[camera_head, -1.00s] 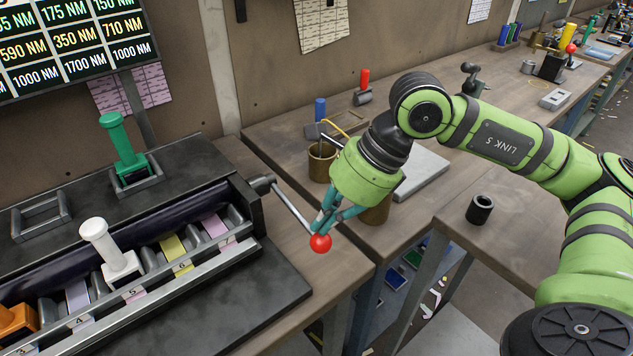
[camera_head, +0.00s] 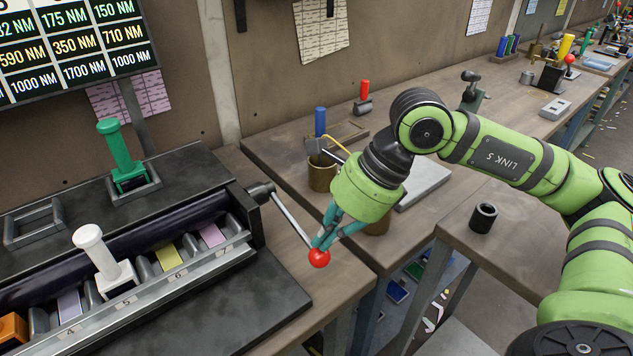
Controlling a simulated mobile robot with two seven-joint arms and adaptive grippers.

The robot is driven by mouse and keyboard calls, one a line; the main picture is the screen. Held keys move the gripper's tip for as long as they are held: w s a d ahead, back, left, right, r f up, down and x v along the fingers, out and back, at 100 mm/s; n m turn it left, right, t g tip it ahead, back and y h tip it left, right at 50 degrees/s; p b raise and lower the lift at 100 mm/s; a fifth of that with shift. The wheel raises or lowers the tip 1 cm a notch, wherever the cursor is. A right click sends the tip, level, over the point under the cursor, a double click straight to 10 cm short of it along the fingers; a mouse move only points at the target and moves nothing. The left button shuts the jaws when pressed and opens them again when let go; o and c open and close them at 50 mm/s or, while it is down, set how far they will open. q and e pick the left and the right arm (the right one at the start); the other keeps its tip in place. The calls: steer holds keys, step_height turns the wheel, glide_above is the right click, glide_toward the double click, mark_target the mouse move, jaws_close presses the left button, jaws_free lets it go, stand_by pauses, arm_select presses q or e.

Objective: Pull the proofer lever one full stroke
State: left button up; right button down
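The proofer (camera_head: 215,310) is a dark press bed at the left, with numbered slots along its front rail. Its lever (camera_head: 291,219) is a thin metal rod that slants down to the right from a pivot at the proofer's right end. A red ball knob (camera_head: 319,258) tips the rod. My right gripper (camera_head: 321,243) has its teal fingers drawn together on the lever's end, just above the knob; the fingers partly hide the contact. My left gripper is not in view.
A white-handled block (camera_head: 95,250) sits by slot 5, and a green-handled block (camera_head: 120,150) stands in a frame behind. A brass cup (camera_head: 322,174) and a black cup (camera_head: 483,217) stand on the benches to the right. A gap separates the benches below the knob.

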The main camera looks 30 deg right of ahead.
steer(key=r+p, duration=0.2)
steer(key=r, duration=0.1)
steer(key=shift+w+r, duration=0.1)
steer(key=shift+w, duration=0.1)
steer(key=shift+r, duration=0.3)
steer(key=shift+w+r+p, duration=0.15)
steer(key=shift+r+p, duration=0.55)
steer(key=shift+p, duration=0.05)
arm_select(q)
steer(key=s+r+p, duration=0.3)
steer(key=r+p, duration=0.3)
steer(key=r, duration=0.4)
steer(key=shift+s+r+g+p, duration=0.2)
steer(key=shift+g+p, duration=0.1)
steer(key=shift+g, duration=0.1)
arm_select(e)
step_height(320, 180, up, 8)
steer(key=w, duration=0.1)
steer(key=shift+a, duration=0.15)
steer(key=shift+w, duration=0.1)
arm_select(q)
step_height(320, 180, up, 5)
steer(key=p, duration=0.5)
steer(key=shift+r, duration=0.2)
arm_select(e)
step_height(320, 180, up, 7)
steer(key=shift+w, duration=0.35)
